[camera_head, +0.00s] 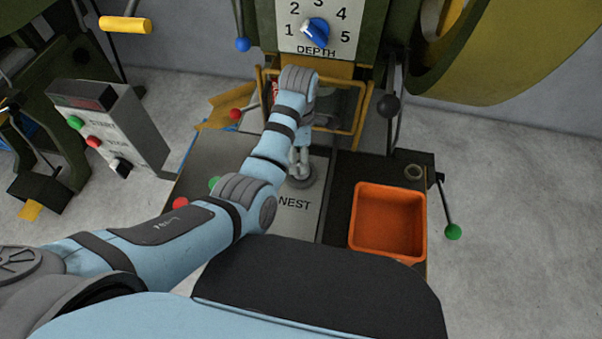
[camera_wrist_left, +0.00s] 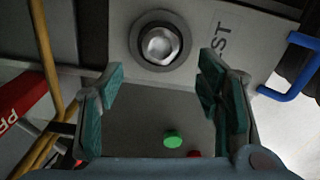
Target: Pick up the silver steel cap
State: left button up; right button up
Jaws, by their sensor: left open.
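My left gripper (camera_head: 300,162) reaches down over the grey plate marked NEST. In the left wrist view its teal finger pads stand wide apart, with nothing between them (camera_wrist_left: 162,82). A shiny silver cap (camera_wrist_left: 159,43) sits inside a dark grey round ring (camera_wrist_left: 142,33) on the plate, just beyond the fingertips and about midway between them. In the head view the round ring (camera_head: 303,182) shows just below the gripper; the arm and gripper hide most of the cap there. My right gripper is not in view.
An orange bin (camera_head: 388,220) stands right of the NEST plate (camera_head: 300,222). A yellow guard frame (camera_head: 357,112) and the press with a blue DEPTH knob (camera_head: 315,32) rise behind. Levers with a black ball (camera_head: 388,106) and a green ball (camera_head: 453,231) are at right. A control box (camera_head: 112,128) stands left.

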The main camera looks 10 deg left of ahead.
pick_arm(q)
jog(key=f, duration=0.2)
jog(key=f+b, duration=0.1)
jog(key=f, duration=0.3)
jog(key=shift+d+f+b, duration=0.1)
jog(key=shift+d+b, duration=0.15)
jog(key=shift+b, duration=0.1)
jog(key=shift+c, duration=0.2)
jog(key=c, duration=1.1)
jog(key=shift+c, duration=0.2)
jog(key=shift+r, duration=0.2)
notch_tip(320, 180, up, 19)
jog(key=p, duration=1)
jog(key=shift+r, duration=0.15)
